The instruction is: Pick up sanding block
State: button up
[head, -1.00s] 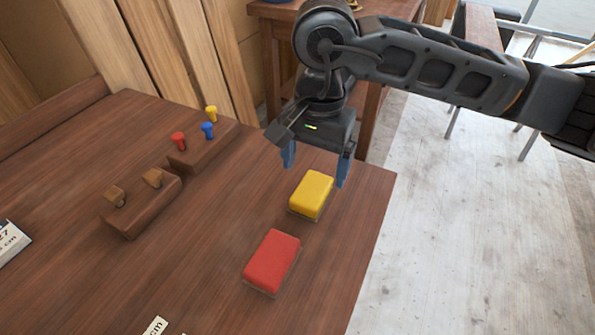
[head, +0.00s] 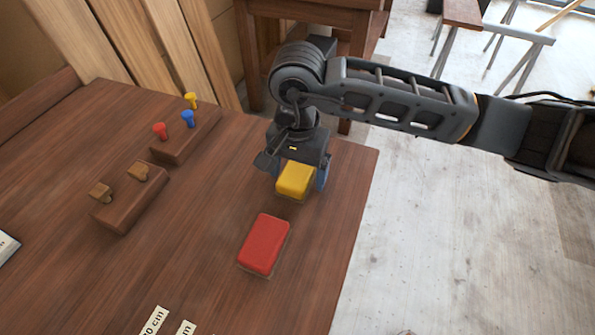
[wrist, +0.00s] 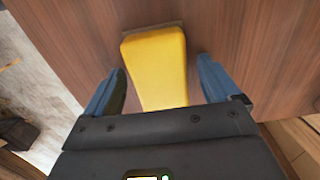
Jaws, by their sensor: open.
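A yellow sanding block (head: 295,180) lies on the brown wooden table near its right edge. In the wrist view the yellow block (wrist: 158,68) sits between the two blue fingers, with a gap on each side. My gripper (head: 298,182) is low over the table, open, with its fingers on either side of the yellow block. In the wrist view my gripper (wrist: 163,88) is open and holds nothing. A red sanding block (head: 264,244) lies on the table nearer the camera, apart from the gripper.
A dark wooden holder (head: 185,138) with red, blue and yellow pegs stands to the left. Another wooden holder (head: 131,203) with two light wooden pegs stands nearer. Labels lie at the front of the table (head: 200,240). The table between holders and blocks is clear.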

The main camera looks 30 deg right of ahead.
aim_at(297, 169)
jog(key=shift+c, duration=0.2)
jog(key=c, duration=1.1)
jog(key=shift+o, duration=0.2)
jog(key=shift+r, duration=0.15)
jog(key=shift+r+b, duration=0.3)
jog(key=shift+r, duration=0.25)
notch_tip(297, 169, up, 2)
jog(key=shift+w+r+b, duration=0.1)
jog(key=shift+b, duration=0.25)
jog(key=d+r+b, duration=0.3)
jog(key=d+r, duration=0.4)
jog(key=d, duration=0.4)
jog(key=shift+w+d+r, duration=0.25)
jog(key=shift+w+d, duration=0.1)
jog(key=shift+w, duration=0.1)
